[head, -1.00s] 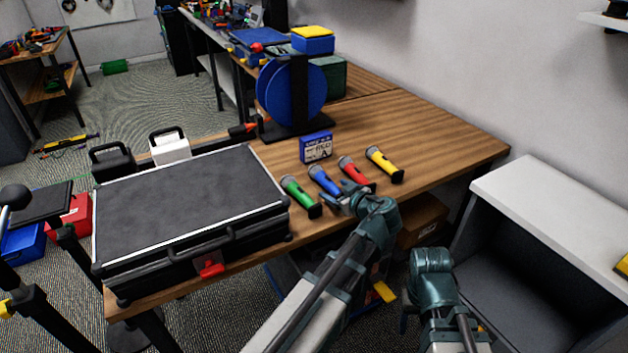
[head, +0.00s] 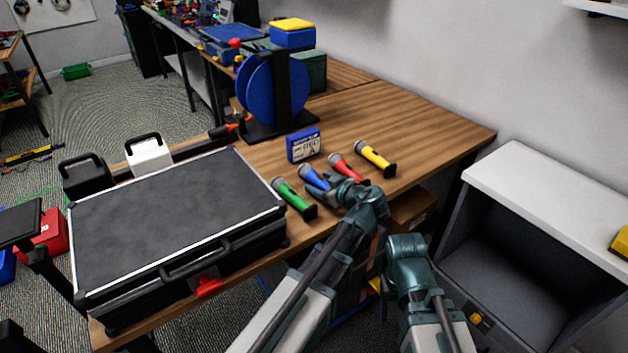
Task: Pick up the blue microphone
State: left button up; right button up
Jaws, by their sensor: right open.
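The blue microphone (head: 312,176) lies on the wooden table, between the green microphone (head: 292,196) and the red microphone (head: 344,166). Its head end shows; my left gripper covers its lower end. My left gripper (head: 322,189) is down at the blue microphone's handle, its fingers beside or around it. I cannot tell whether they grip it. My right gripper (head: 386,285) hangs in front of the table edge, away from the microphones, mostly hidden behind its own wrist. It is open.
A yellow microphone (head: 375,158) lies right of the red one. A small blue box (head: 304,145) and a blue cable reel (head: 276,92) stand behind. A large black case (head: 170,215) fills the table's left. A grey cabinet (head: 545,180) stands at right. The table's right back is clear.

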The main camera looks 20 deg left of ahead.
aim_at(321, 179)
pick_arm(q)
grip_shut()
dwell(0.4)
notch_tip(321, 179, up, 10)
jog(key=p, duration=1)
jog(key=shift+r, duration=0.15)
